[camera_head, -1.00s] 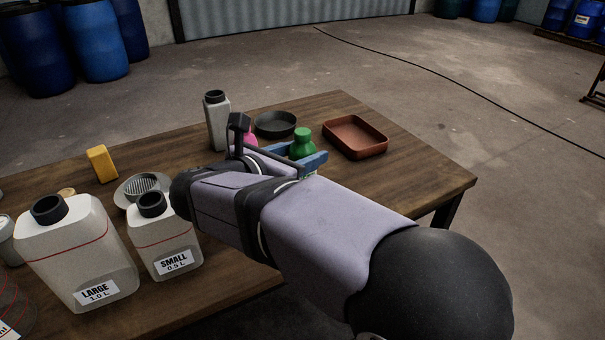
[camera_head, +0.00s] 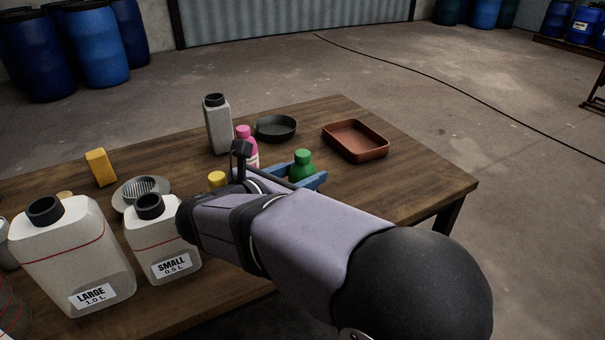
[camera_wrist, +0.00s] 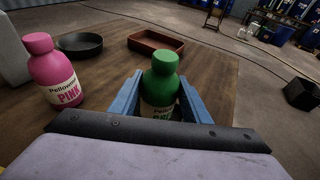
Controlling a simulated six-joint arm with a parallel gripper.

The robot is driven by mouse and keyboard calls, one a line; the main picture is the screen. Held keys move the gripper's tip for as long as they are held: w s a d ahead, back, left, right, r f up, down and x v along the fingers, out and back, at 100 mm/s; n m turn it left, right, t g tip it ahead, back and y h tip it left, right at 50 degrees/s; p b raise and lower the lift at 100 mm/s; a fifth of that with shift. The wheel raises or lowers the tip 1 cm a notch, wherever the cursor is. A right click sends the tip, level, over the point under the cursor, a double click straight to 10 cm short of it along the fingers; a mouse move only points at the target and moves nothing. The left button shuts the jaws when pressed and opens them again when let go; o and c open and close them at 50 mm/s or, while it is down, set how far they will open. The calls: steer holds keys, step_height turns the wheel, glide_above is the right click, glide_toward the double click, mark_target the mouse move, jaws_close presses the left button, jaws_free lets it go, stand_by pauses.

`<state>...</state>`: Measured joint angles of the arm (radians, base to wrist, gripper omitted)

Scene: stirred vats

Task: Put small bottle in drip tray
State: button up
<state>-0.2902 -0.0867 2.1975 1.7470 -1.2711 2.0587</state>
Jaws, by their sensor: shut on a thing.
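My gripper (camera_head: 308,178) is shut on a small green bottle (camera_head: 303,162), which stands upright between the blue fingers. In the wrist view the green bottle (camera_wrist: 160,82) shows its cap and shoulder, with its label partly hidden low between the fingers (camera_wrist: 158,97). I cannot tell whether its base touches the table. The reddish-brown rectangular tray (camera_head: 357,153) lies empty beyond the gripper, to the right; it also shows in the wrist view (camera_wrist: 156,51). A white jug labelled SMALL 0.5 L (camera_head: 160,240) stands at the left, apart from the gripper.
A pink bottle (camera_wrist: 55,75) stands left of the gripper, with a grey bottle (camera_head: 217,128) and black round dish (camera_head: 275,136) behind. A yellow cap (camera_head: 217,179) shows beside my arm. A large jug (camera_head: 75,262) stands front left. The table's right side (camera_head: 420,182) is clear.

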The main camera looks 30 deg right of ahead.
mark_target(295, 176)
steer(key=o, duration=1.4)
steer(key=shift+r+p, duration=0.15)
steer(key=shift+p, duration=0.15)
steer(key=shift+v, duration=3.75)
steer(key=shift+p, duration=0.3)
